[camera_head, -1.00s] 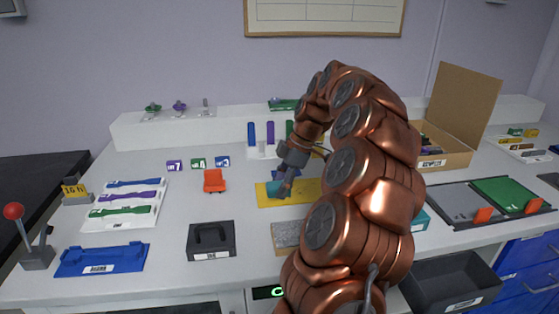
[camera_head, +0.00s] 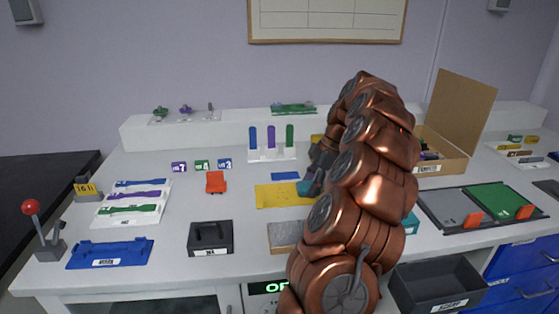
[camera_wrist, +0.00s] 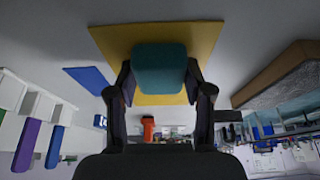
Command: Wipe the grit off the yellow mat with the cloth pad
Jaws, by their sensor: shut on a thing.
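The yellow mat (camera_head: 276,196) lies flat on the white bench, its right part hidden behind my arm in the head view. In the wrist view the mat (camera_wrist: 206,40) spreads beneath the pad. My gripper (camera_head: 312,184) is at the right part of the mat, shut on the teal cloth pad (camera_head: 304,188). The pad (camera_wrist: 159,68) sits between the two fingers in the wrist view. I cannot tell whether it touches the mat. No grit can be made out on the visible mat.
A blue plate (camera_head: 285,176) lies behind the mat, with a tube rack (camera_head: 271,154) further back. A shallow grey-topped block (camera_head: 284,236) is just in front. An orange stand (camera_head: 215,182) and black box (camera_head: 210,238) are left. A cardboard box (camera_head: 449,164) stands back right.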

